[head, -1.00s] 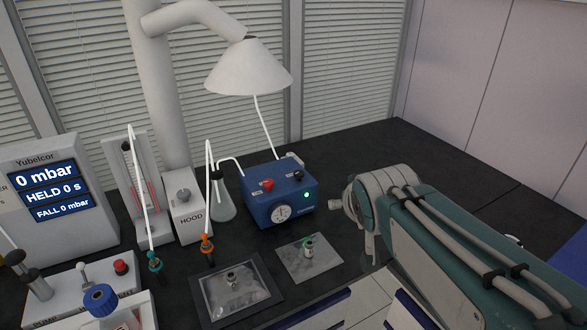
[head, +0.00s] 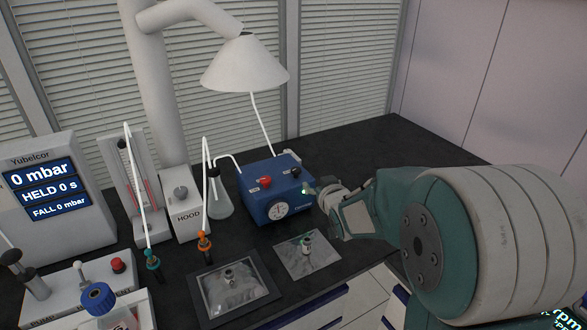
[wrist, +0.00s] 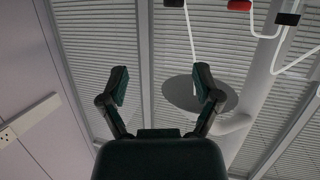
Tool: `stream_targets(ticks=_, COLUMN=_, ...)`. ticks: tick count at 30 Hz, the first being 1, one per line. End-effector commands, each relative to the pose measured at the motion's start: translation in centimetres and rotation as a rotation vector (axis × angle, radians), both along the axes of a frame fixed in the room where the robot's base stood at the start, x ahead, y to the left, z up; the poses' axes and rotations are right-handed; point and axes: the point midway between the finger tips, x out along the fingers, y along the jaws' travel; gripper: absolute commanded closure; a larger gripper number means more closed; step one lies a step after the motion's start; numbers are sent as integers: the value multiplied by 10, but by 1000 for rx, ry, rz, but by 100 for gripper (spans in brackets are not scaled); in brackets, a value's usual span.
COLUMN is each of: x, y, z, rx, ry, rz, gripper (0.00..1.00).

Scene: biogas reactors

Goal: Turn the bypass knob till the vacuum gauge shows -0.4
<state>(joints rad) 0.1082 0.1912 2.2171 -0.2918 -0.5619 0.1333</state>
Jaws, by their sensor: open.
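The blue vacuum pump box (head: 262,207) stands on the dark bench, with a round white gauge (head: 278,211) on its front. The gauge is too small to read. A red knob (head: 264,181) and a black knob (head: 295,172) sit on its top; their labels are illegible, so I cannot tell which is the bypass. My arm's end is close to the box's right side in the head view. My gripper (wrist: 163,85) is open and empty in the wrist view. A red knob (wrist: 239,5) and dark knobs show at that view's top edge, apart from the fingers.
A white lamp-like hood (head: 244,65) hangs above the pump. A flask (head: 219,200) with white tubing stands left of the box. Two flat pads (head: 309,266) with small fittings lie in front. The bench behind and right of the box is clear.

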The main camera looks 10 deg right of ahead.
Motion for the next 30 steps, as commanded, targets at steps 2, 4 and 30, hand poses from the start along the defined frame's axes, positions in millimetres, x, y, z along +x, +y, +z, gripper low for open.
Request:
stream_targets(ticks=2, x=17, y=1, z=-18, rx=16, ry=-51, rz=29, gripper=18)
stream_targets(ticks=4, x=28, y=2, z=-30, rx=34, ry=-108, rz=57, gripper=18)
stream_targets(ticks=30, x=123, y=24, z=-63, rx=106, ry=-281, rz=148, gripper=18)
